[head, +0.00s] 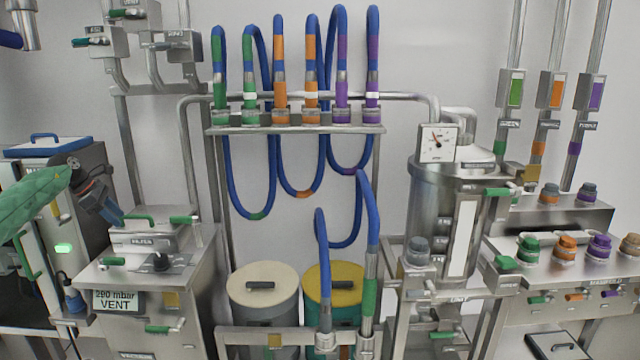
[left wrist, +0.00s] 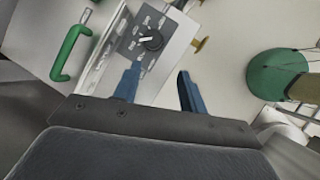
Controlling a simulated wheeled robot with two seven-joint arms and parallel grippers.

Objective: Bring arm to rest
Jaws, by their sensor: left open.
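My left arm in its green sleeve (head: 30,200) comes in from the left in the head view. My left gripper (head: 112,212) is at its end, tilted down and to the right, above and left of the filter box with green handles (head: 150,235). In the left wrist view the two blue fingers of my left gripper (left wrist: 157,88) stand apart with nothing held between them. Beyond them is a panel with a black knob (left wrist: 151,40). My right gripper is not in view.
A green handle (left wrist: 72,52) is left of the fingers in the wrist view. A vent display (head: 116,300) fronts the cabinet. Two lidded bins, cream (head: 262,298) and yellow (head: 345,290), stand under the hose rack (head: 295,130). A steel vessel (head: 430,215) stands right.

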